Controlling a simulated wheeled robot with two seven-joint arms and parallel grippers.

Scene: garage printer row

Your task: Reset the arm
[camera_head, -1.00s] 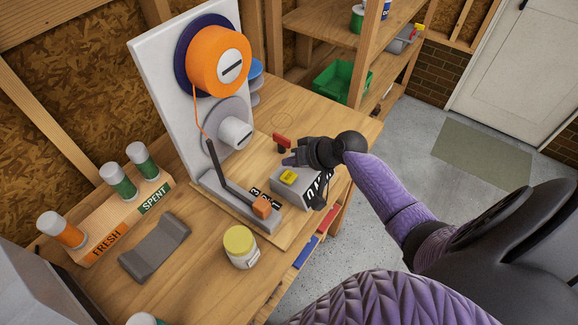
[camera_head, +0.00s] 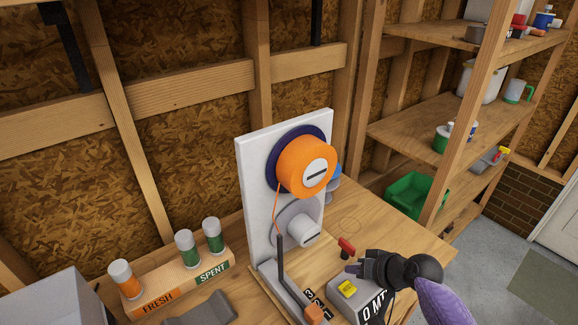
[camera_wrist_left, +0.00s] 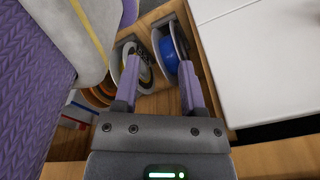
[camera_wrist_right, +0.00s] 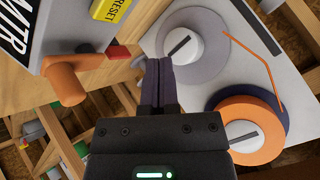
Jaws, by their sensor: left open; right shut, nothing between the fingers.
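The grey meter box (camera_head: 368,308) carries a yellow RESET label (camera_head: 347,288), seen also in the right wrist view (camera_wrist_right: 112,8). My left gripper (camera_wrist_left: 158,80) is open over spools.
An orange spool (camera_head: 303,165) and a grey hub (camera_head: 301,228) are on the panel. A wooden rack (camera_head: 190,278) marked FRESH and SPENT stands left, behind a grey cradle (camera_head: 205,310). A blue spool (camera_wrist_left: 168,52) shows below my left gripper. Shelves (camera_head: 425,130) stand right.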

